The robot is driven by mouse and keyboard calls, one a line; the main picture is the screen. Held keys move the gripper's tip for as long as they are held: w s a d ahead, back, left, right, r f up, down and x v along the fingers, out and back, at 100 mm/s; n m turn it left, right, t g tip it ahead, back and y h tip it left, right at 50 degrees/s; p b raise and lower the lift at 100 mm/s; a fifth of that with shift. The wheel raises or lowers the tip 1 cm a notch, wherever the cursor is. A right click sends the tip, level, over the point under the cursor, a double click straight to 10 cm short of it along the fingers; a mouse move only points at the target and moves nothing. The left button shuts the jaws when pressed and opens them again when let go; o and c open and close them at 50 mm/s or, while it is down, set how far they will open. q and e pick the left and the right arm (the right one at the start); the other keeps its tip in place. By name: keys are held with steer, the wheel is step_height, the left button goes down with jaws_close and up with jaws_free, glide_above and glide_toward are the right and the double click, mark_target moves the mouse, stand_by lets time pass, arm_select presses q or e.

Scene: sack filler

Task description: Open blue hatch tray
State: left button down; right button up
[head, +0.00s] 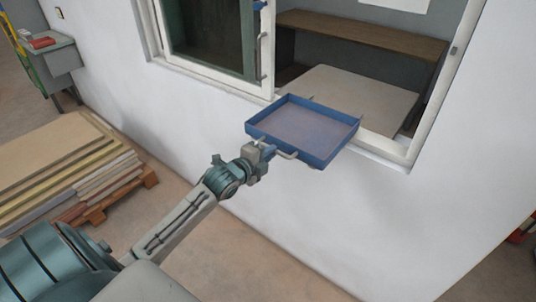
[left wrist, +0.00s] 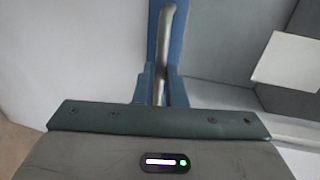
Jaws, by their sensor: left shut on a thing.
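The blue hatch tray (head: 303,130) is a shallow open box sticking out from the sill of the hatch window in the white wall. It looks empty. A pale bar handle (head: 288,155) runs along its near side. My left gripper (head: 268,149) is at the left end of this handle and shut on it. In the left wrist view the metal handle (left wrist: 161,60) runs up from between the gripper's fingers (left wrist: 160,88), with the blue tray side (left wrist: 176,50) behind it. My right gripper is in neither view.
The white-framed window (head: 270,70) has a sliding pane with a handle on its left half. Inside are a pale surface (head: 350,97) and a brown shelf (head: 365,35). Stacked boards (head: 60,165) lie on a pallet at left. A grey stand (head: 52,57) is at far left.

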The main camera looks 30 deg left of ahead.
arm_select(q)
steer(key=shift+w, duration=0.1)
steer(key=c, duration=1.5)
jaws_free()
steer(key=b+v, duration=0.1)
steer(key=v, duration=0.9)
steer(key=shift+s, duration=0.4)
